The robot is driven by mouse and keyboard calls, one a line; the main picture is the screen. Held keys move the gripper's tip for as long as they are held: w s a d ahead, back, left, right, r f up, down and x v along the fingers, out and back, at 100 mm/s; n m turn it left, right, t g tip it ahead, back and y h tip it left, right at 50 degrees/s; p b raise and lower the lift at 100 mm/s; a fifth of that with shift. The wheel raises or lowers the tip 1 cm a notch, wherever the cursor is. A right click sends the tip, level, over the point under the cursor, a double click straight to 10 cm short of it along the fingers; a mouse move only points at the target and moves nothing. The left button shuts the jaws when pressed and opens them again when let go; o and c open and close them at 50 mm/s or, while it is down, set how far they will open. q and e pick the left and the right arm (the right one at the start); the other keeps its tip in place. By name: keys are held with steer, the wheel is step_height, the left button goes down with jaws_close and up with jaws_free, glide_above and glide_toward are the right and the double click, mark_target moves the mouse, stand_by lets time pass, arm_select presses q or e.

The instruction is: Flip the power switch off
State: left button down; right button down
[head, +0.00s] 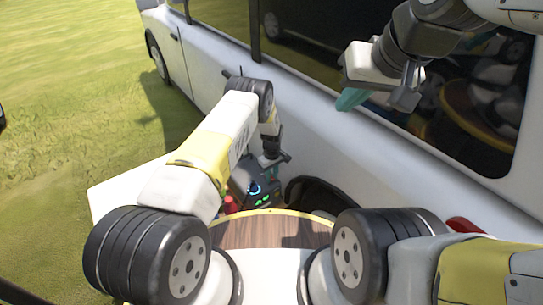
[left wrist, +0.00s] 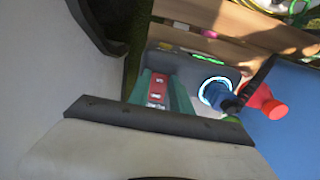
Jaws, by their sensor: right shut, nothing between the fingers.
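A dark grey power box with glowing lights and a blue-ringed round socket (head: 256,188) stands low beside the van in the head view. It is larger in the left wrist view (left wrist: 215,72), with a dark plug in the ring. A red switch (left wrist: 157,88) with white marks is on the box. My left gripper (head: 275,162) reaches down over the box. In the left wrist view its teal fingers (left wrist: 160,92) are apart, with the red switch showing between them; I cannot tell whether they touch it. My right gripper (head: 365,95) is shut and empty, raised by the van window.
The white van (head: 330,140) runs along the right side, close to both arms. A red bottle (left wrist: 262,100) is right of the plug. Wooden planks (left wrist: 230,30) lie behind the box. Open grass (head: 70,110) is at the left.

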arm_select(q)
steer(key=shift+w+a+g+h, duration=0.2)
steer(key=shift+g+h, duration=0.1)
steer(key=shift+g, duration=0.1)
steer(key=shift+w+r+g+h, duration=0.15)
steer(key=shift+g+h, duration=0.35)
steer(key=shift+g, duration=0.2)
steer(key=c, duration=1.2)
jaws_free()
steer(key=shift+o, duration=0.2)
steer(key=v, duration=0.7)
steer(key=shift+r, duration=0.4)
steer(key=shift+w+a, duration=0.15)
